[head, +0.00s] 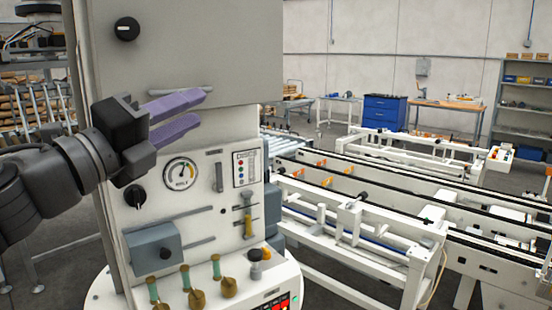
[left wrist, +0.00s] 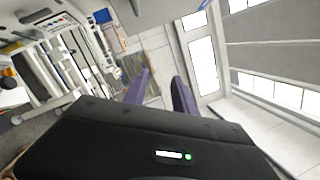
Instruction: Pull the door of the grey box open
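A small blue-grey box (head: 153,248) with a dark round knob (head: 164,255) sits low on the front of a white column (head: 215,215). A larger light grey box-like housing (head: 200,50) forms the column's top and carries a black knob (head: 126,29). I cannot tell for sure which one is the task's grey box. No open door shows on either. My left gripper (head: 204,106) has its purple fingers apart and empty, in front of the column, below the upper knob and above the small box. The fingers also show apart in the left wrist view (left wrist: 162,76). My right gripper is not in view.
The column also bears a round gauge (head: 181,174), a black dial (head: 135,197) and several brass-and-green valves (head: 191,290) at its base. White conveyor frames (head: 350,220) stand to the right. A blue drawer cabinet (head: 384,111) stands farther back.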

